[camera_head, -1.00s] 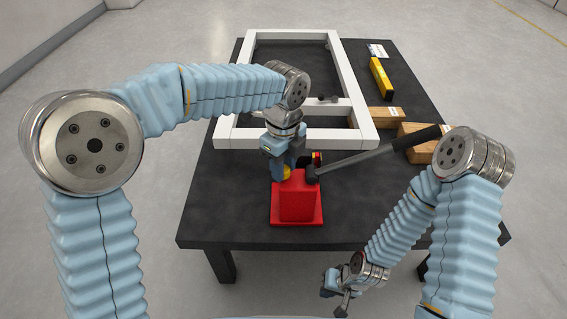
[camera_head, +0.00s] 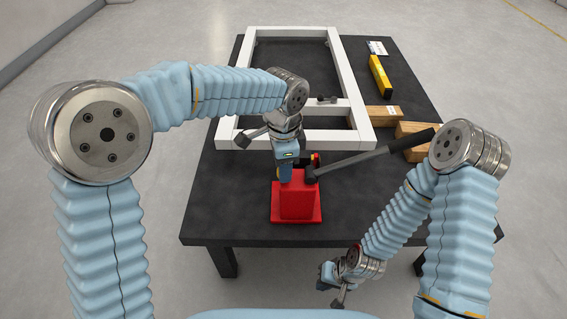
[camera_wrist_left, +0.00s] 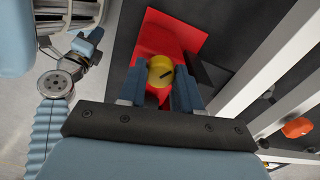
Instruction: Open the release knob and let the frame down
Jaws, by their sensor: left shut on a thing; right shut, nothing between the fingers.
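The red jack (camera_head: 297,205) stands on its flat red base near the table's front. A dark lever (camera_head: 365,155) slopes up from it to the right. In the left wrist view the round yellow release knob (camera_wrist_left: 159,66), with a dark mark across it, sits between the fingers of my left gripper (camera_wrist_left: 158,88). My left gripper (camera_head: 285,176) is shut on it, and hides it in the head view. The white frame (camera_head: 232,95) lies behind the jack; its height above the table is unclear. My right gripper (camera_head: 338,288) is shut and empty, low in front of the table.
The dark table (camera_head: 225,205) has bare room left and right of the jack. Wooden blocks (camera_head: 381,116) lie right of the frame, with a yellow bar (camera_head: 380,76) and a white card (camera_head: 377,48) farther back. An orange thing (camera_wrist_left: 297,128) shows near the frame in the left wrist view.

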